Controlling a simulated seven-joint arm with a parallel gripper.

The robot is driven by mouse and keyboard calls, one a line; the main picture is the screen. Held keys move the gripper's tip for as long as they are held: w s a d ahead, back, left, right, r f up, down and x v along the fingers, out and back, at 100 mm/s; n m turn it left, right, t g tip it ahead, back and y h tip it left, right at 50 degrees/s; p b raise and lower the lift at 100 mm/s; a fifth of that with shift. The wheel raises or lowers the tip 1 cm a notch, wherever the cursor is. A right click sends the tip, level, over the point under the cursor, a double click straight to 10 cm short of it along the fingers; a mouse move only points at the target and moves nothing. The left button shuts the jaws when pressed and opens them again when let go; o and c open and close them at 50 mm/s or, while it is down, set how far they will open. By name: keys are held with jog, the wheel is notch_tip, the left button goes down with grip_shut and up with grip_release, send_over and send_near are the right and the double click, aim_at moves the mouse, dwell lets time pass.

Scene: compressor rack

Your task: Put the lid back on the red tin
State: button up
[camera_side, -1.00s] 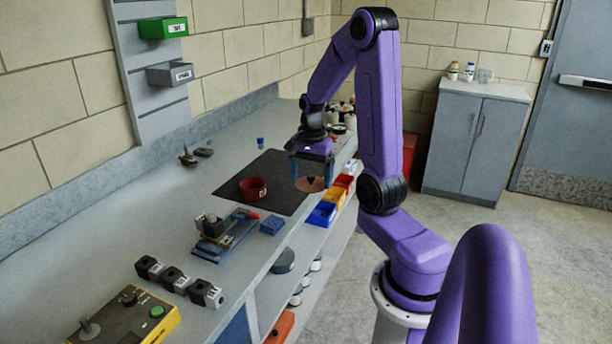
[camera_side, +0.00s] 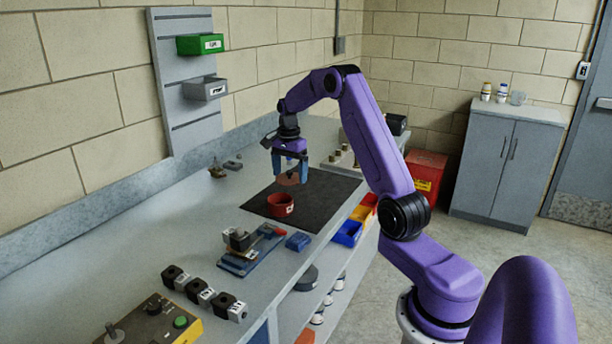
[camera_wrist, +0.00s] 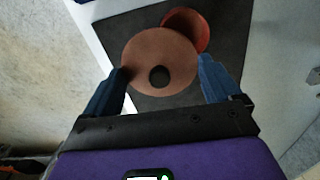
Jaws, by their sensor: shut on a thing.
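The red tin (camera_side: 281,206) stands open on the black mat (camera_side: 328,190), with a white label on its side. My gripper (camera_side: 290,170) is shut on the lid (camera_side: 289,179), a copper-brown disc, and holds it above the mat, just above and beyond the tin in the side view.
Blue, orange and red bins (camera_side: 347,233) line the bench edge right of the mat. A blue fixture (camera_side: 248,250) and a small blue block (camera_side: 298,242) stand in front of the tin. A yellow control box (camera_side: 160,322) is at the near end. The mat around the tin is clear.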

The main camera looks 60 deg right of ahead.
aim_at(280, 175)
jog(key=w, duration=0.2)
jog(key=w+f, duration=0.1)
jog(key=w, duration=0.1)
jog(key=shift+d+f, duration=0.1)
jog(key=shift+d, duration=0.05)
jog(key=shift+f, duration=3.2)
jog(key=shift+f, duration=0.15)
jog(key=o, duration=0.8)
jog(key=shift+r, duration=3.5)
